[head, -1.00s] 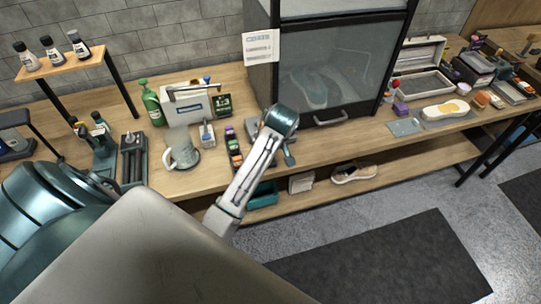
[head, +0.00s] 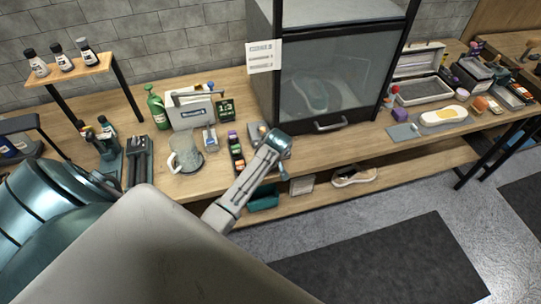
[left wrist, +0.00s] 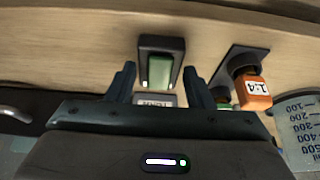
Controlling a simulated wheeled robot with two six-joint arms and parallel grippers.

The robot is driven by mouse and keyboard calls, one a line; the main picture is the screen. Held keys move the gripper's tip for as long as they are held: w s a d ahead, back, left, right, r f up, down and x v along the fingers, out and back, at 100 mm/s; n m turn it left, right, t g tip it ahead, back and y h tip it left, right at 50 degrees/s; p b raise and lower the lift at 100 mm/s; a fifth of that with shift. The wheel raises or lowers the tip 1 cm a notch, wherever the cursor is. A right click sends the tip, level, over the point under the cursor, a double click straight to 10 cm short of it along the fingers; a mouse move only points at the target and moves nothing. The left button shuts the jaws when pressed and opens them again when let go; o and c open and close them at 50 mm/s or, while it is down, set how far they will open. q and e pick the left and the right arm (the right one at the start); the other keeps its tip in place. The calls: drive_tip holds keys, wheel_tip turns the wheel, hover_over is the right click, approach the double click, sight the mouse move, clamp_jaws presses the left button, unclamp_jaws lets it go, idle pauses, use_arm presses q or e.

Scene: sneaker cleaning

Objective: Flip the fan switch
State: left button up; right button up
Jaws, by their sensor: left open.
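The fan switch (left wrist: 160,70) is a small dark box with a green rocker face, seen in the left wrist view. A small pale label (left wrist: 155,100) lies beside it, partly hidden by my gripper. In the head view a small grey box (head: 256,131) beside the glass cabinet appears to be this switch. My left gripper (left wrist: 159,74) is open and empty, with one finger on each side of the switch in the picture. I cannot tell whether it touches the switch. In the head view my left wrist hides most of the fingers. My right gripper is not in view.
The glass-fronted cabinet (head: 335,85) stands close behind my left wrist. A rack of small bottles (head: 236,152) and a clear pitcher (head: 184,153) stand to the left. A lower shelf (head: 410,163) holds a shoe (head: 352,176).

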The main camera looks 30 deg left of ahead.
use_arm(q)
drive_tip(key=shift+c, duration=0.5)
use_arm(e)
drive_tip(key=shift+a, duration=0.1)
use_arm(q)
drive_tip(key=c, duration=0.9)
drive_tip(key=shift+w+a+r+g+h, duration=0.25)
drive_tip(key=shift+a+g+h, duration=0.1)
drive_tip(key=shift+g+h, duration=0.35)
drive_tip(key=shift+w+a+g+h, duration=0.1)
drive_tip(key=shift+g+h, duration=0.35)
drive_tip(key=shift+h, duration=0.15)
drive_tip(key=shift+w+a+g+h, duration=0.1)
drive_tip(key=shift+g+h, duration=0.35)
drive_tip(key=shift+h, duration=0.15)
drive_tip(key=o, duration=1)
